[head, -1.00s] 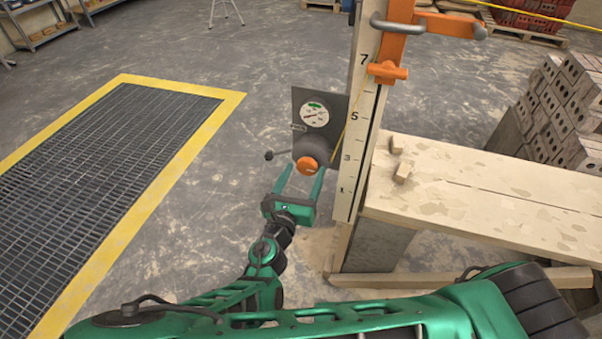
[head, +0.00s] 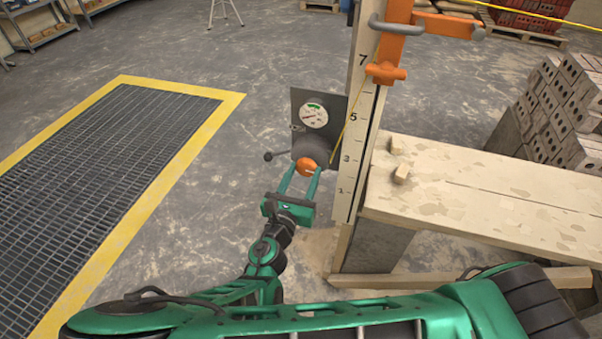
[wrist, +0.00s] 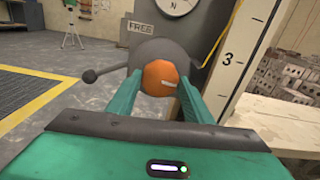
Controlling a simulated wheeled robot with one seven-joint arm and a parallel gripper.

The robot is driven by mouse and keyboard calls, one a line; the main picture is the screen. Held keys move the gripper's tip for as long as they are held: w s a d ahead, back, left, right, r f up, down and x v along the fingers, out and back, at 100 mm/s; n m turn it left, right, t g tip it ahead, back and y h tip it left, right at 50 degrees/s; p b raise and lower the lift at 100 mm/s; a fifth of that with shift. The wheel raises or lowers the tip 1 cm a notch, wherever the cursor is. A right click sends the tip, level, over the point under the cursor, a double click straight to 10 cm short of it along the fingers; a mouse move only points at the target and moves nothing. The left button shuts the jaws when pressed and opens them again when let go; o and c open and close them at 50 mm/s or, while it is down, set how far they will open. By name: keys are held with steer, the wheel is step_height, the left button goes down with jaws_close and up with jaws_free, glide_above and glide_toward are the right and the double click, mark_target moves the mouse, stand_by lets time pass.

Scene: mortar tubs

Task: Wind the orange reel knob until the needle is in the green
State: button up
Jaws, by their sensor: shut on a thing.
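The orange reel knob (head: 306,166) sits at the front of a dark grey reel on a grey plate (head: 301,103) fixed to the measuring post. My gripper (head: 304,172) is shut on the knob, one finger on each side. In the wrist view the knob (wrist: 161,78) shows a pale mark on its right side. The dial gauge (head: 314,115) above it has a green band at the top. Its needle appears to point to the lower left, outside the green. In the wrist view only the dial's lower part (wrist: 177,5) shows.
A lever with a dark ball (head: 268,156) sticks out left of the reel; a FREE label (wrist: 141,27) is above it. A yellow line runs up the numbered post (head: 352,150). A plank bench (head: 480,190) stands right; floor on the left is open.

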steer(key=m, duration=0.5)
steer(key=shift+a, duration=0.3)
steer(key=m, duration=1)
steer(key=shift+m, duration=2.7)
steer(key=o, duration=1)
steer(key=shift+f, duration=0.1)
steer(key=shift+o, duration=0.2)
steer(key=shift+d, duration=0.15)
